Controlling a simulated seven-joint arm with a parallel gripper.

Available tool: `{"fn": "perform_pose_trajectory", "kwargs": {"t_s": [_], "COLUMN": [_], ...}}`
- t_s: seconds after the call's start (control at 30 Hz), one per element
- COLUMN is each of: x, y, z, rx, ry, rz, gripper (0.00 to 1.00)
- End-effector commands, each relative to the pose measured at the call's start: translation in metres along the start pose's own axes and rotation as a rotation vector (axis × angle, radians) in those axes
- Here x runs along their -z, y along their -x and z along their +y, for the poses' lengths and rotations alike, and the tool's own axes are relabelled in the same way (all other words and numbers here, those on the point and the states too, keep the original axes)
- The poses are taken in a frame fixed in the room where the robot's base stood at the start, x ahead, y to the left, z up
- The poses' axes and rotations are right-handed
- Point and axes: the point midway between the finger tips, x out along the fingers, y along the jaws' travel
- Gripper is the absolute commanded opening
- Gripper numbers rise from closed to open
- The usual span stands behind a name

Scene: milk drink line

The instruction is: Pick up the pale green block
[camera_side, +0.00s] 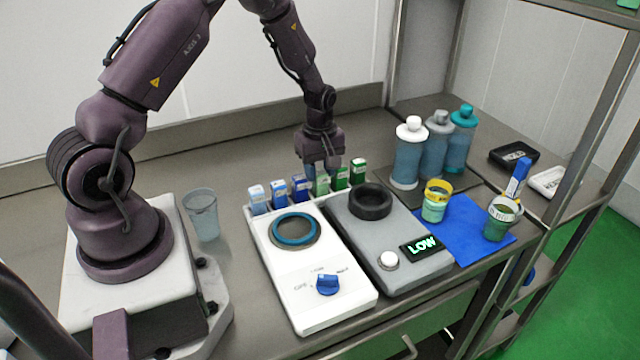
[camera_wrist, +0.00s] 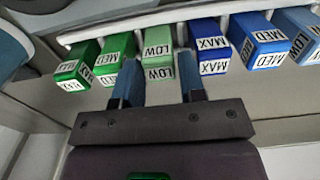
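The pale green block (camera_wrist: 157,47) has a white LOW label and stands in a row of coloured blocks. In the side view the pale green block (camera_side: 321,184) is fourth from the left, just behind the two devices. My gripper (camera_side: 322,170) is over it, pointing down, and hides part of it. In the wrist view my gripper (camera_wrist: 159,72) is open, with one blue finger on each side of the block's near end. A gap shows beside the right finger; whether the left one touches cannot be told.
A dark blue MAX block (camera_wrist: 209,45) and a green MED block (camera_wrist: 115,55) stand close on either side. A white device (camera_side: 310,305) and a grey device (camera_side: 345,225) stand in front. A clear cup (camera_side: 203,215) stands left; bottles (camera_side: 408,155) stand right.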

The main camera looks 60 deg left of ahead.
Motion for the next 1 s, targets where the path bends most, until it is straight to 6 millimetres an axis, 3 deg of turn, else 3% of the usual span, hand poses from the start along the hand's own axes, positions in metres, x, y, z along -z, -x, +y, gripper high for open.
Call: {"fn": "perform_pose_trajectory", "kwargs": {"t_s": [0.2,0.47,0.6,0.87,1.0], "x": [0.0,0.0,0.0,0.0,0.0], "y": [-0.028,-0.029,-0.029,-0.028,-0.015], "z": [0.0,0.001,0.001,0.001,0.001], "rx": [0.001,-0.001,-0.001,-0.001,-0.004], "ry": [0.0,-0.001,-0.001,-0.001,-0.001], "rz": [-0.001,0.0,0.0,0.0,0.002], "gripper": [0.37,0.37,0.07,0.07,0.07]}}
